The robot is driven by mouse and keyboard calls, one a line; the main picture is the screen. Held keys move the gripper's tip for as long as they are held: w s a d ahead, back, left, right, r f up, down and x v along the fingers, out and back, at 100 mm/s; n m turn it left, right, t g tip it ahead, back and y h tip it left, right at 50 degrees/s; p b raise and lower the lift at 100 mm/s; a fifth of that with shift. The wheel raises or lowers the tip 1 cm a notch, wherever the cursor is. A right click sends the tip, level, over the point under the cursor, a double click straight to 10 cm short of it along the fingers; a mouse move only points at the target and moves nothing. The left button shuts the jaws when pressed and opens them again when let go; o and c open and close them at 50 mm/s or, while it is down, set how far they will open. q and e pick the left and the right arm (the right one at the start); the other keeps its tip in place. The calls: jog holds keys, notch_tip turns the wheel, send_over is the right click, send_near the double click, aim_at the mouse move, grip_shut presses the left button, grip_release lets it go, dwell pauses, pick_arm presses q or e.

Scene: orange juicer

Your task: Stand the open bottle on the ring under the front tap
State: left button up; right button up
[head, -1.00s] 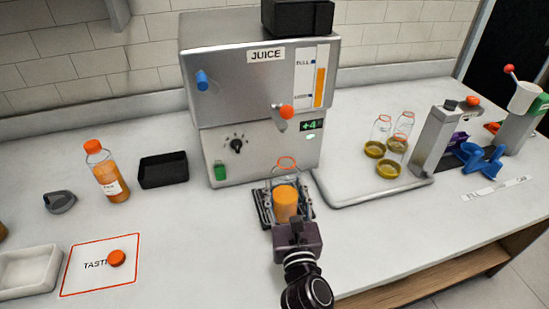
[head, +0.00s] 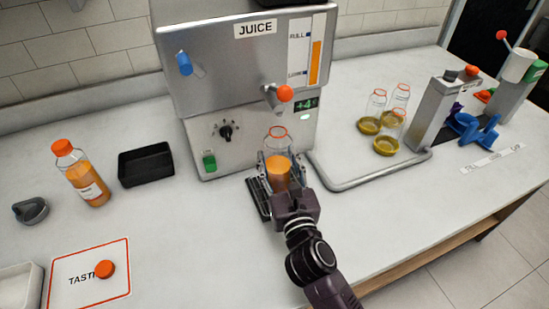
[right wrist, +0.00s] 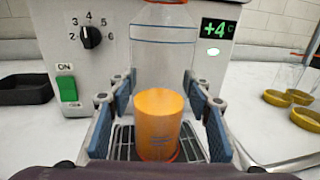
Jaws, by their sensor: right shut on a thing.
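The open bottle (head: 278,158) is clear with an orange rim and orange juice in its lower part. It stands upright below the front tap (head: 285,94), which has a red-orange ball. My right gripper (head: 279,172) is shut on the bottle, one finger on each side. In the right wrist view, the bottle (right wrist: 160,120) is between the blue finger pads, over the slatted drip tray (right wrist: 125,142). A thin red line shows around its base; I cannot tell whether the base touches the tray or ring. My left gripper is out of view.
The juicer (head: 240,75) stands close behind the bottle. To the left are a black tray (head: 146,167), a capped juice bottle (head: 82,175) and an orange cap (head: 105,269) on a tasting mat (head: 75,288).

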jog(key=shift+s+d+r, duration=0.1)
jog(key=shift+r, duration=0.1)
jog(key=o, duration=1)
jog(key=shift+w+f, duration=0.25)
jog(key=shift+f, duration=0.15)
jog(key=o, duration=0.3)
jog(key=shift+o, duration=0.8)
jog(key=shift+s+r, duration=0.1)
jog(key=shift+r, duration=0.1)
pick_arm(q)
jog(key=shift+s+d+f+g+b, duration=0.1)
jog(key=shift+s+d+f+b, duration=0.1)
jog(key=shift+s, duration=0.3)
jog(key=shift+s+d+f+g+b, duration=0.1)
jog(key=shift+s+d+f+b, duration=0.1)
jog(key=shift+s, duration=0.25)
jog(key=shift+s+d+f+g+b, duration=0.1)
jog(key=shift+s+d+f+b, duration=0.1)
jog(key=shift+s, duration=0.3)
pick_arm(e)
jog(key=v, duration=1.2)
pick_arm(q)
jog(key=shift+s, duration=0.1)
